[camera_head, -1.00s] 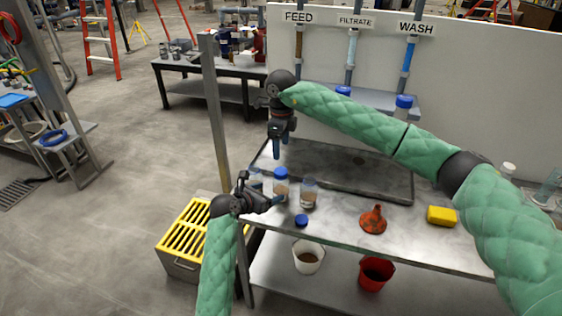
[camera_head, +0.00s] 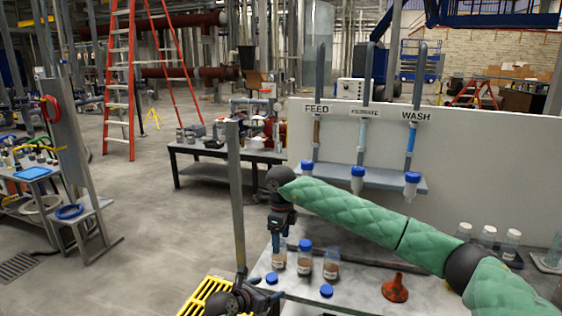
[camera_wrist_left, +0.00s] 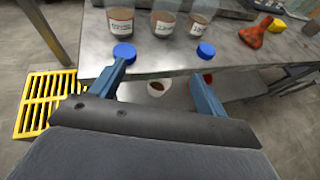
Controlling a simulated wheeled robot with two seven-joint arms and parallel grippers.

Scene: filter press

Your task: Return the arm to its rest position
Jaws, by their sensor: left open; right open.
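My left gripper (camera_head: 264,290) is low in the head view at the near left corner of the bench (camera_head: 300,300). It is open and empty; in the left wrist view its fingers (camera_wrist_left: 160,74) are spread. My right gripper (camera_head: 277,238) points down, open, above and partly in front of the left jar (camera_head: 279,260). The middle jar (camera_head: 304,262), with a blue cap on, and the right jar (camera_head: 331,266) stand beside it. Two loose blue caps (camera_head: 271,277) (camera_head: 326,291) lie in front of the jars. In the left wrist view, one cap (camera_wrist_left: 124,52) shows close to the left fingertip.
An orange funnel (camera_head: 395,289) stands to the right on the bench. A grey post (camera_head: 237,200) rises at the bench's left corner. A yellow grate (camera_head: 207,298) is below left. The panel with FEED, FILTRATE and WASH pipes (camera_head: 450,150) is behind.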

